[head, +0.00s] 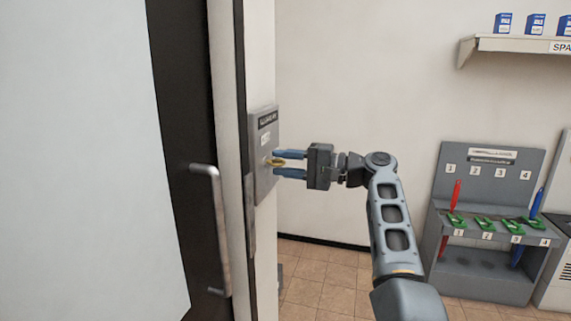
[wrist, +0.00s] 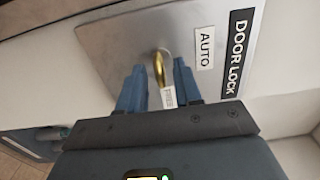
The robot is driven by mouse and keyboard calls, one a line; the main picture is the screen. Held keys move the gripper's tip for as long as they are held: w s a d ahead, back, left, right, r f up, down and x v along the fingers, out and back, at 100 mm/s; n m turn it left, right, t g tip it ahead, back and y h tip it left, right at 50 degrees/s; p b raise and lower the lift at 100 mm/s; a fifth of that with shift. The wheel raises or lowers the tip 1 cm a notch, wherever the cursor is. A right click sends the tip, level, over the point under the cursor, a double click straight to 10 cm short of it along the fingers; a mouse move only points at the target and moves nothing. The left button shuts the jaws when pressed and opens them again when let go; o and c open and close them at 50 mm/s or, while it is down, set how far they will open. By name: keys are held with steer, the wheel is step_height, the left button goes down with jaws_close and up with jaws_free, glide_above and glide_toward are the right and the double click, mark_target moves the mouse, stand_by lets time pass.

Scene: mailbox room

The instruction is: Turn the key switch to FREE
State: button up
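A grey key switch plate (head: 264,140) is fixed to the wall beside the door. In the wrist view the plate (wrist: 105,42) carries a black DOOR LOCK label (wrist: 234,60), an AUTO label (wrist: 204,48) and a small, mostly unreadable white label (wrist: 169,97). A brass key (wrist: 159,68) stands out from the plate. My gripper (head: 281,163) is in front of the plate with its blue fingers on either side of the key. The wrist view shows my gripper (wrist: 160,85) open, with a gap between the key and each finger.
The door (head: 178,130) with its upright metal handle (head: 215,225) is to the left of the plate. A grey numbered rack (head: 490,180) with red, green and blue items stands at the right. A shelf (head: 520,44) with blue boxes hangs above it. Tiled floor (head: 325,280) shows below.

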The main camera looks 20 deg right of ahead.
steer(key=b+v, duration=0.2)
steer(key=v, duration=0.5)
steer(key=shift+s+d, duration=0.25)
steer(key=shift+d, duration=0.05)
